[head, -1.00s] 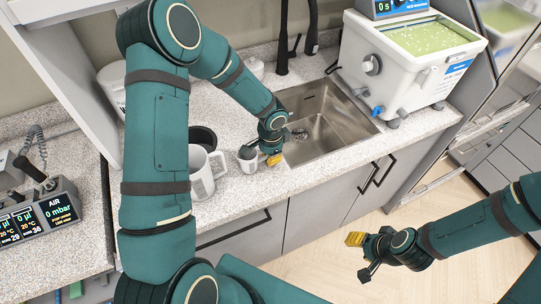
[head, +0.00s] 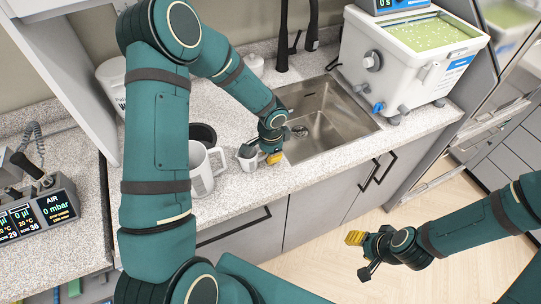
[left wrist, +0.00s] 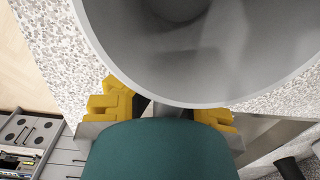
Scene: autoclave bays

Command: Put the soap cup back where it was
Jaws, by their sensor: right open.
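The small white soap cup (head: 247,161) is at the counter's front, left of the sink. My left gripper (head: 272,157) is at its right side, close against it. In the left wrist view the grey-white cup (left wrist: 200,60) fills the top, its mouth facing the camera. The yellow fingers of my left gripper (left wrist: 168,112) show on either side of a handle-like part below the rim. Their contact with it is hidden, so I cannot tell whether they grip it. My right gripper (head: 366,254) is open and empty, in front of the cabinets above the floor.
A large white mug (head: 203,172) stands just left of the cup, with a dark round vessel (head: 203,135) behind it. The steel sink (head: 325,120) is to the right. A white bath with green contents (head: 400,65) stands beyond the sink.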

